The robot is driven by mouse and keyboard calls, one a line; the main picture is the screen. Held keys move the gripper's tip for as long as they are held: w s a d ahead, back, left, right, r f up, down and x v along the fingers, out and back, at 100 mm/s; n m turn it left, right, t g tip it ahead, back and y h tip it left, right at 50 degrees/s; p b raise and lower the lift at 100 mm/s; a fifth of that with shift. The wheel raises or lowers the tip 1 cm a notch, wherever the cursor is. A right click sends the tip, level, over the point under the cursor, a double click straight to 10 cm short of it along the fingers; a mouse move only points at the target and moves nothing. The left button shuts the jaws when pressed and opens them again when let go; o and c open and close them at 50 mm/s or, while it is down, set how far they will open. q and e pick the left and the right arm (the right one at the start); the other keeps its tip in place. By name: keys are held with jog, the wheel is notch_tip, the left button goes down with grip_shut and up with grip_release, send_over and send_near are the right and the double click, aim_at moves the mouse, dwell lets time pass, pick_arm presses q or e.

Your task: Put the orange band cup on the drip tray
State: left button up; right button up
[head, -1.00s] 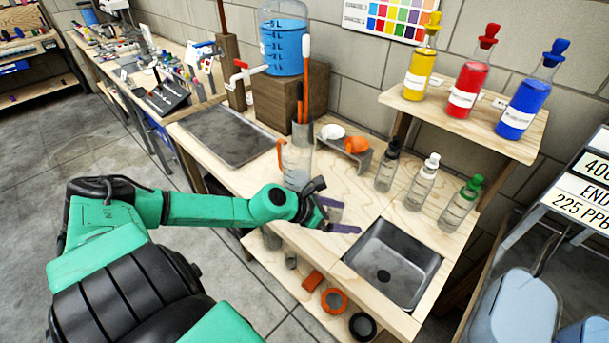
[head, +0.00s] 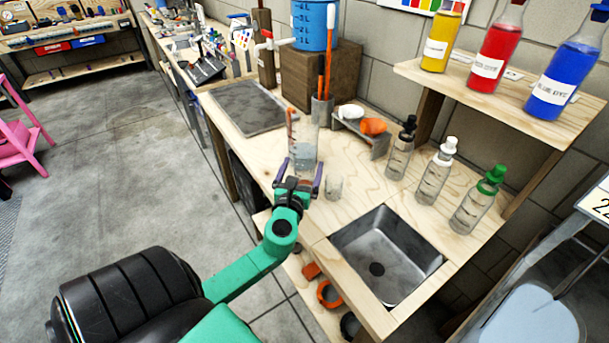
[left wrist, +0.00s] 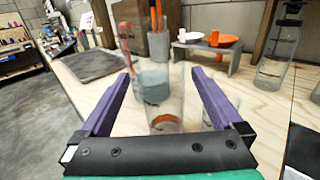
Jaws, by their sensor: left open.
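The orange band cup (left wrist: 165,122) is clear, with an orange ring low down. In the left wrist view it stands upright between the spread fingers of my left gripper (left wrist: 160,100), and no finger clearly touches it. In the head view my left gripper (head: 299,176) is open at the counter's front edge and hides that spot. The drip tray seems to be the flat dark grey tray (head: 248,108) at the far left of the counter. It also shows in the left wrist view (left wrist: 90,64). My right gripper is not in view.
A clear measuring jug (head: 303,157) with an orange handle stands just beyond the gripper. Another small clear cup (head: 334,187) stands right of it. A sink (head: 378,264), squeeze bottles (head: 435,172) and a small grey stand (head: 362,138) lie to the right.

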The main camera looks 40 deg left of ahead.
aim_at(307, 157)
pick_arm(q)
jog(key=x, duration=0.5)
jog(key=shift+w+f+p, duration=0.15)
jog(key=shift+w+p, duration=0.1)
jog(key=shift+p, duration=0.05)
jog(key=c, duration=0.4)
jog(key=shift+s, duration=0.1)
grip_shut()
